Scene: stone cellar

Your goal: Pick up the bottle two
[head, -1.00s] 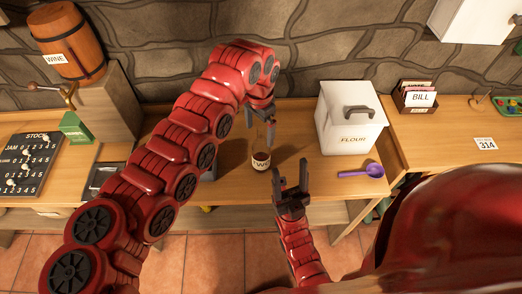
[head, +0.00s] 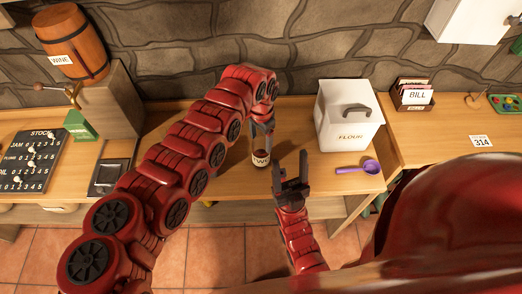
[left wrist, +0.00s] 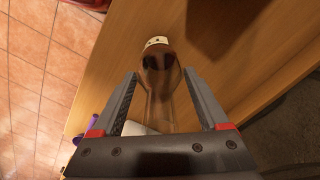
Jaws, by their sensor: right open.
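The bottle two (head: 261,160) stands on the wooden counter (head: 310,205), its pale label partly reading "TW". My left gripper (head: 263,130) is above it in the head view, pointing down at its upper part. In the left wrist view, the clear bottle (left wrist: 158,70) lies between the two spread fingers of my left gripper (left wrist: 162,95), with gaps on both sides, so the gripper is open. My right gripper (head: 291,168) is open and empty, in front of the bottle and to its right.
A white flour canister (head: 346,115) and a purple scoop (head: 360,168) are right of the bottle. A bill holder (head: 412,97) stands farther right. A stock board (head: 32,160), a green box (head: 80,125) and a wine barrel (head: 68,42) are at the left.

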